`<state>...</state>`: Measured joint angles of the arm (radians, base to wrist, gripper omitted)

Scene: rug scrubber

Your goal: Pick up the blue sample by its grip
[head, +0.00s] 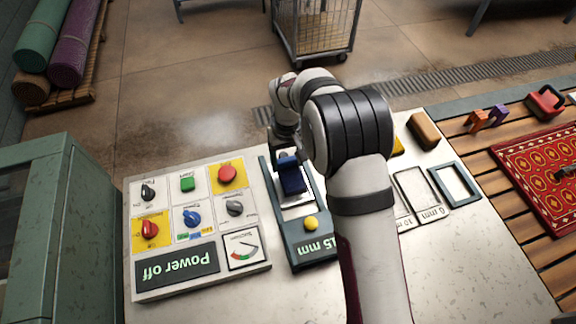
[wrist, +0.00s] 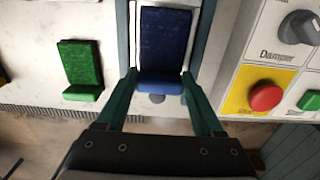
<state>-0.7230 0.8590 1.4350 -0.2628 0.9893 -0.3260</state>
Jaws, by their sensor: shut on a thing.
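The blue sample (head: 291,176) lies in a dark-framed holder marked 15 mm (head: 312,252), on the pale table. In the wrist view the blue sample (wrist: 165,40) is a fuzzy dark blue pad with a raised grip at its near end. My gripper (wrist: 158,88) has its two green fingers on either side of that grip and is shut on it. In the head view my arm hides most of the gripper, which is at the far end of the holder. The sample still appears within the holder's frame; I cannot tell whether it is lifted.
A control panel (head: 190,284) with knobs, buttons and a "Power off" display stands left of the holder. A green sample (wrist: 80,68) lies beside the holder in the wrist view. Empty frames (head: 455,184), a brown block (head: 423,130) and a red rug (head: 545,165) are to the right.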

